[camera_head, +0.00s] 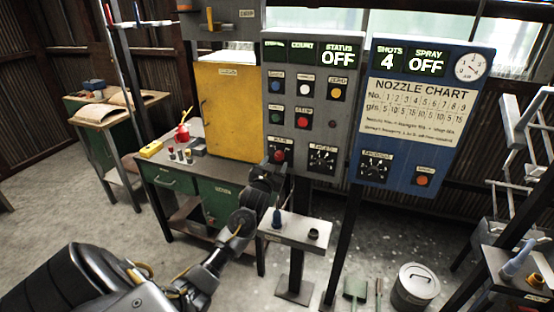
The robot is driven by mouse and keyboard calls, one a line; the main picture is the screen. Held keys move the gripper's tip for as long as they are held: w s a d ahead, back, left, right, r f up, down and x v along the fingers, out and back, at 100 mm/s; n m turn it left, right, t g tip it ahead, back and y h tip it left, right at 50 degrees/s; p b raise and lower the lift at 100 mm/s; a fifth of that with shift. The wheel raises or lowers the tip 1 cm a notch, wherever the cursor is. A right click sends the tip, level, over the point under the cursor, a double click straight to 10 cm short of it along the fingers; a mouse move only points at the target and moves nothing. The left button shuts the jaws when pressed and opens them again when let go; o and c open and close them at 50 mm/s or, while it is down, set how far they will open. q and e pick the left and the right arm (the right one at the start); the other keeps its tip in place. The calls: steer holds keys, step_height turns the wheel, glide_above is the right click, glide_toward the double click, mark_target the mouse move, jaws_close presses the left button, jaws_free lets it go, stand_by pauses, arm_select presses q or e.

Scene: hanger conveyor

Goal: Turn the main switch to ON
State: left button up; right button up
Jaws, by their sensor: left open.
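The main switch (279,156) is a red knob at the lower left of the grey control panel (318,170), under a small label. The panel's status display (338,58) reads OFF. My left gripper (273,168) is open, right at or just below the switch in the picture. The arm comes up from the lower left. The gripper partly covers the switch's lower side, and I cannot tell whether the fingers touch it or are around it. My right gripper is not in view.
A blue panel (398,185) with a nozzle chart stands to the right, its spray display reading OFF. A yellow cabinet (229,108) stands on a green workbench (173,180) to the left. A small shelf (294,229) on a post is just below the grey panel.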

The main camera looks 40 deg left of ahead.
mark_target(279, 156)
arm_select(q)
steer(key=shift+x, duration=1.35)
steer(key=shift+c, duration=0.3)
steer(key=c, duration=0.9)
